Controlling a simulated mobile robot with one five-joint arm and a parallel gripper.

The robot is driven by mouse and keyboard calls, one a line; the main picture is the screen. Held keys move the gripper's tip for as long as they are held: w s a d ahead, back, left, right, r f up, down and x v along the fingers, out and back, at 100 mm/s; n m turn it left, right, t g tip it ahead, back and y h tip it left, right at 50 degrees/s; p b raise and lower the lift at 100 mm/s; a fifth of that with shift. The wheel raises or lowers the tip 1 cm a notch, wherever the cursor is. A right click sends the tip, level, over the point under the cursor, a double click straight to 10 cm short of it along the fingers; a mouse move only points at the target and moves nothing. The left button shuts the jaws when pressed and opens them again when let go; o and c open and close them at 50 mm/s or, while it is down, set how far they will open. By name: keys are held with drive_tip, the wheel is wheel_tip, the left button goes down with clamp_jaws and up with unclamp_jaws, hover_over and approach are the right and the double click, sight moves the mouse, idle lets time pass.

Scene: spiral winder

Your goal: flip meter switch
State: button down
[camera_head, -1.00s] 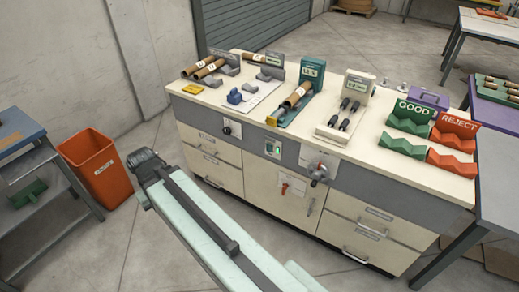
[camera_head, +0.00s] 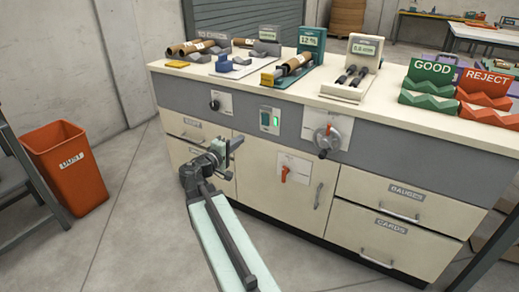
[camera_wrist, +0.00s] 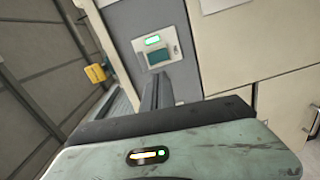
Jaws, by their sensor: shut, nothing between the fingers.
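A switch plate (camera_head: 270,120) with a lit green face is set in the grey front panel of the cream workbench. In the wrist view the same plate (camera_wrist: 155,48) shows a glowing green window (camera_wrist: 152,40) above a teal rocker (camera_wrist: 158,57). I cannot read which way the rocker is tilted. My gripper (camera_head: 238,147) is shut and empty, below and left of the plate and apart from it. In the wrist view my gripper's fingers (camera_wrist: 157,78) point up toward the plate, just short of it in the picture.
A black knob (camera_head: 214,104) is left of the plate and a round crank (camera_head: 326,138) is right. A red lever (camera_head: 284,172) is on the cabinet door below. Meters (camera_head: 311,42) and tubes (camera_head: 294,64) stand on the bench top. An orange bin (camera_head: 68,165) stands left.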

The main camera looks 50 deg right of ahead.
sight(264, 117)
drive_tip(key=shift+w+d+f+n+t+h+b, duration=0.1)
drive_tip(key=shift+d+f+n+t+h+b, duration=0.1)
drive_tip(key=shift+d+n+t+h+b, duration=0.45)
drive_tip(key=shift+d, duration=0.25)
drive_tip(key=p+x, duration=0.1)
drive_tip(key=x, duration=1.2)
drive_tip(key=shift+d+r, duration=0.2)
drive_tip(key=shift+d, duration=0.2)
